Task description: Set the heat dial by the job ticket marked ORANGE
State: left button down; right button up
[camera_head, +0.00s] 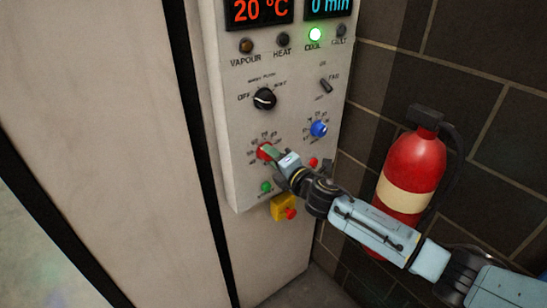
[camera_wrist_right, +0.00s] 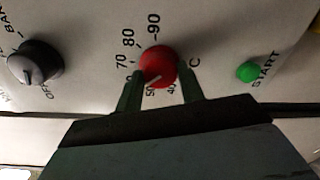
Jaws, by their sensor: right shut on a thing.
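The red heat dial (camera_head: 263,151) is on the lower left of the pale control panel. My right gripper (camera_head: 271,152) is shut on it, and the dial sits between both fingers in the right wrist view (camera_wrist_right: 160,63). There the scale reads 70, 80, 90 and C, with smaller marks partly hidden by the fingers. The dial's pale pointer line aims down and slightly left in that view, near the mark that looks like 50. No job ticket shows in either view. My left gripper is out of view.
A black selector knob (camera_head: 264,99) is above the dial and a blue knob (camera_head: 319,129) to its right. A green START button (camera_head: 266,187) and a yellow box with a red button (camera_head: 284,208) are below. A red fire extinguisher (camera_head: 413,165) hangs close to my right arm.

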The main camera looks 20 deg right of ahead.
dwell(0.4)
jog(key=o, duration=1)
jog(key=shift+c, duration=0.2)
jog(key=shift+s, duration=0.15)
jog(key=b+v, duration=0.1)
jog(key=v, duration=1.2)
